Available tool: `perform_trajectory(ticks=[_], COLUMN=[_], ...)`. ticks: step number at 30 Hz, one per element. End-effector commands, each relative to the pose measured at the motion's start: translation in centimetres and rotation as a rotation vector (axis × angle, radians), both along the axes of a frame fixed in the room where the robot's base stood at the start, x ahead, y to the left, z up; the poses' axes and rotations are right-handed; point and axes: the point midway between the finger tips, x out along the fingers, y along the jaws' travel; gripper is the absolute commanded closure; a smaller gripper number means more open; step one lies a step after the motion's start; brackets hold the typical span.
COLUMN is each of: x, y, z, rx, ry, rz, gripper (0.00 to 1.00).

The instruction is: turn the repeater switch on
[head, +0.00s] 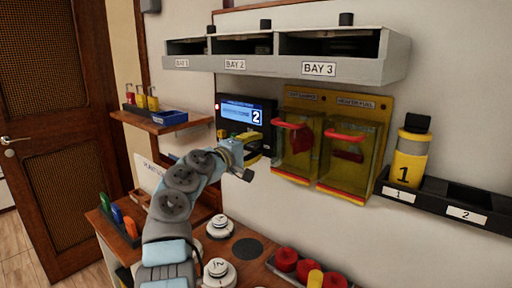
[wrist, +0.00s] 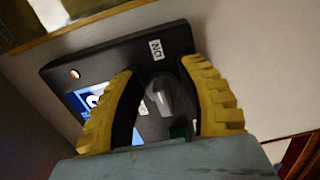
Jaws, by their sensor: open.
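A black wall box (head: 262,105) with a lit blue screen (head: 240,113) showing a "2" hangs on the wall in the head view. In the wrist view the black box (wrist: 70,70) appears tilted. It carries a grey rotary knob (wrist: 160,97), a small white label (wrist: 156,49) and a small orange light (wrist: 75,74). The knob is likely the repeater switch; no name is readable. My gripper (wrist: 158,72) is open, with one yellow finger on each side of the knob. I cannot tell whether they touch it. In the head view my gripper (head: 250,145) covers the box's lower part.
Yellow-backed clear covers with red handles (head: 345,136) are close to the right of the box. A grey shelf (head: 290,66) with bay labels runs above. A wooden shelf (head: 165,124) is to the left. A bench with knobs (head: 219,228) and red parts (head: 286,260) lies below.

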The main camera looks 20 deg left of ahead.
Motion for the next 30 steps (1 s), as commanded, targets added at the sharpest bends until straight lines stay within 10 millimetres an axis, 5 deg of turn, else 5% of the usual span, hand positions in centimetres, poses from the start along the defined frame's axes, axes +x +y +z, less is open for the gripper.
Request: perform_trajectory(ticks=[14, 30], x=[-2.5, -8.5], y=[1.1, 3.2], z=[0.1, -0.1], rx=[0.000, 0.003], ry=[-0.003, -0.001], rz=[0.002, 0.001], gripper=[0.61, 0.61])
